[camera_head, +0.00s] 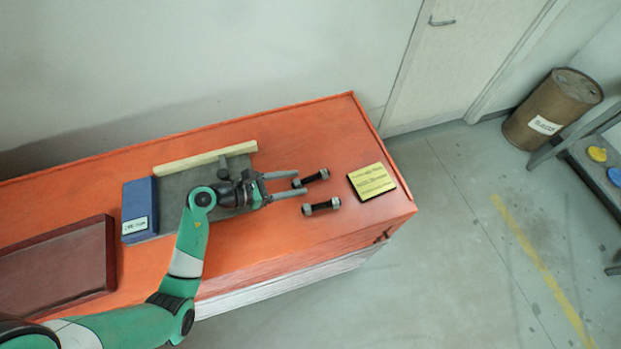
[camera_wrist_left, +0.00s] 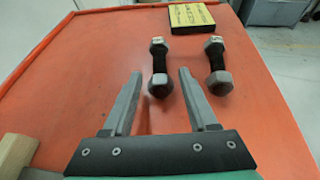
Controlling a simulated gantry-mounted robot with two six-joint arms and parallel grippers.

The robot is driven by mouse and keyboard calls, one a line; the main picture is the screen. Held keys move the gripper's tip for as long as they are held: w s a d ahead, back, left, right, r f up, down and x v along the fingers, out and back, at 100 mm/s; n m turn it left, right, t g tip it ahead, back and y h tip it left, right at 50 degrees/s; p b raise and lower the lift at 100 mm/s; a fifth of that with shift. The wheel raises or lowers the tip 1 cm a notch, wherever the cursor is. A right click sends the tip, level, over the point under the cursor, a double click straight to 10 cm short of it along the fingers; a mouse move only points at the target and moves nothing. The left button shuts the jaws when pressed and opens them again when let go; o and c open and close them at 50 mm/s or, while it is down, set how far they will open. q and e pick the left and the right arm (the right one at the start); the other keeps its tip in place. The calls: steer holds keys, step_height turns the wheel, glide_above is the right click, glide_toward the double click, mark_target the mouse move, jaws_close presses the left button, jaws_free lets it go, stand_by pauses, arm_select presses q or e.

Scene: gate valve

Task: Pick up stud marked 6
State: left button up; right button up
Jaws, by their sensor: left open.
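Two studs with dark shanks and grey nuts at both ends lie on the orange bench top. One stud (camera_head: 311,178) is nearer the wall; it shows in the left wrist view (camera_wrist_left: 159,66) just ahead of the fingertips. The other stud (camera_head: 321,206) is nearer the front edge; it shows in the left wrist view (camera_wrist_left: 217,66) to the right. I cannot read a 6 on either. My left gripper (camera_head: 299,184) is open and empty, its fingers pointing at the studs; it also shows in the left wrist view (camera_wrist_left: 160,78). My right gripper is not in view.
A yellow-topped block with lettering (camera_head: 371,181) lies beyond the studs. A blue box (camera_head: 139,209), a grey plate (camera_head: 172,190) and a pale wooden strip (camera_head: 205,158) are behind my gripper. A dark red tray (camera_head: 60,268) is at left. Bench top around the studs is clear.

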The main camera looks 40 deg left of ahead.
mark_target(308, 179)
arm_select(q)
steer(key=x, duration=0.3)
steer(key=b+x, duration=0.1)
steer(key=x, duration=0.1)
steer(key=shift+w+d+r, duration=0.1)
steer(key=shift+w+r, duration=0.1)
steer(key=shift+r, duration=0.2)
steer(key=shift+c, duration=0.3)
jaws_close()
steer(key=shift+s+f, duration=0.1)
steer(key=shift+f, duration=0.1)
stand_by(0.4)
